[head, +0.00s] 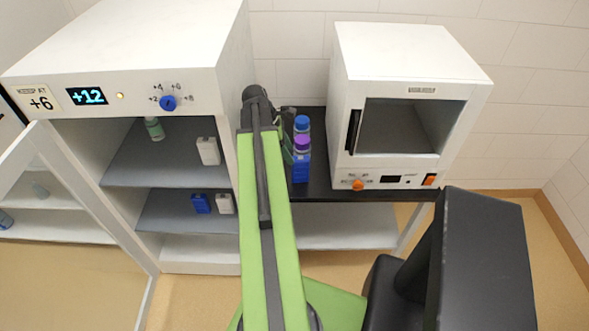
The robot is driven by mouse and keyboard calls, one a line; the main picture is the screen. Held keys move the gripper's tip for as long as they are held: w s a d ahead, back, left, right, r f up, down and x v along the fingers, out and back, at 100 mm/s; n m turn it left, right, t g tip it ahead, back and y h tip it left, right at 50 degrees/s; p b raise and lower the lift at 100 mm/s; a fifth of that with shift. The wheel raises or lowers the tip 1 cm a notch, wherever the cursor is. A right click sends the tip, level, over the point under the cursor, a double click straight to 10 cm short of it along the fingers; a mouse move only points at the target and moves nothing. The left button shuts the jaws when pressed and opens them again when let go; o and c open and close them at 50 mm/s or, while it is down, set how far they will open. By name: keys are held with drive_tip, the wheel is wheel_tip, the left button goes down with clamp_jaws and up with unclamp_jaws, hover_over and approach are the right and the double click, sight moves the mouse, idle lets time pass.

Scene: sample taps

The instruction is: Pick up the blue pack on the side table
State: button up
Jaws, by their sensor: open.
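A blue pack (301,168) stands on the dark top of the side table (318,180), just right of my arm. A bottle with a purple cap (302,143) and a bottle with a blue cap (302,123) stand behind it in a row. My gripper (288,150) is open, just left of the pack and bottles, and mostly hidden behind my green arm. I cannot tell whether it touches anything.
A white oven-like unit (405,180) stands on the table to the right. A white cabinet (195,255) with its door (95,200) open is at left. Its shelves hold a green bottle (154,128), white packs (208,151) and another blue pack (200,203).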

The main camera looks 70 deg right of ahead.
sight(301, 171)
drive_tip(key=b+x, duration=0.3)
drive_tip(key=x, duration=0.1)
drive_tip(key=b+x, duration=0.2)
drive_tip(key=shift+w+a+f+b, duration=0.1)
drive_tip(key=shift+w+f+b, duration=0.15)
drive_tip(key=shift+f+b, duration=0.05)
drive_tip(key=shift+s+f, duration=0.2)
drive_tip(key=shift+f, duration=0.05)
drive_tip(key=shift+r, duration=0.1)
drive_tip(key=b+x, duration=0.5)
drive_tip(key=shift+s, duration=0.15)
drive_tip(key=shift+s+r, duration=0.1)
clamp_jaws()
